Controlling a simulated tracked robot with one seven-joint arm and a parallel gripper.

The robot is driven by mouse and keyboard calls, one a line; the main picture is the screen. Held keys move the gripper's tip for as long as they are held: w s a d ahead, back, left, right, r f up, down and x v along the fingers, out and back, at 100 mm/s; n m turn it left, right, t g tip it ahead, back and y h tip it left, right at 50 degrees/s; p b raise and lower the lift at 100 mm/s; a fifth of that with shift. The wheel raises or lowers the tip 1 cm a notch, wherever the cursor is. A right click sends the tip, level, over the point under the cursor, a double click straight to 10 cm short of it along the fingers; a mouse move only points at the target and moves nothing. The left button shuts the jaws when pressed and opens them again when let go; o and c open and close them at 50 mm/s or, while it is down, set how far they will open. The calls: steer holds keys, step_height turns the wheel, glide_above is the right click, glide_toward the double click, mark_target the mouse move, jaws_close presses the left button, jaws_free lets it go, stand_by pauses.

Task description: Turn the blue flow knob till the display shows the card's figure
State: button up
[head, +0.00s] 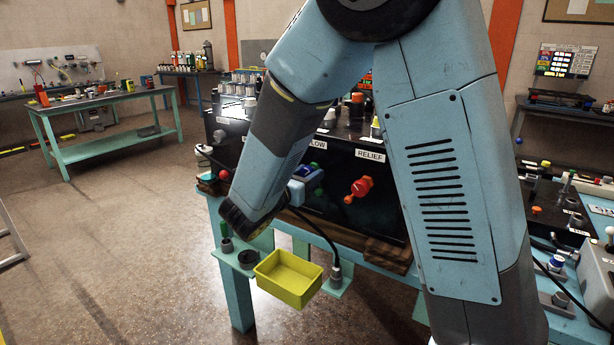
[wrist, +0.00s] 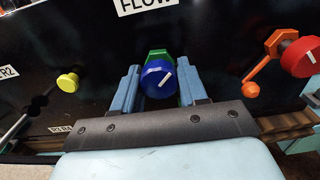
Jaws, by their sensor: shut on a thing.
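The blue flow knob (wrist: 158,78) is on the black panel under the FLOW label (wrist: 147,4) in the wrist view. I cannot make out the display or the card's figure in either view.
An orange lever (wrist: 263,62) and a red knob (wrist: 300,58) are right of my gripper, a yellow knob (wrist: 68,82) left. Below the panel are a yellow bin (head: 289,277) and a black hose (head: 322,236). Open floor (head: 120,240) lies to the left.

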steer(key=o, duration=1)
steer(key=v, duration=1.4)
steer(key=shift+w+f, duration=0.1)
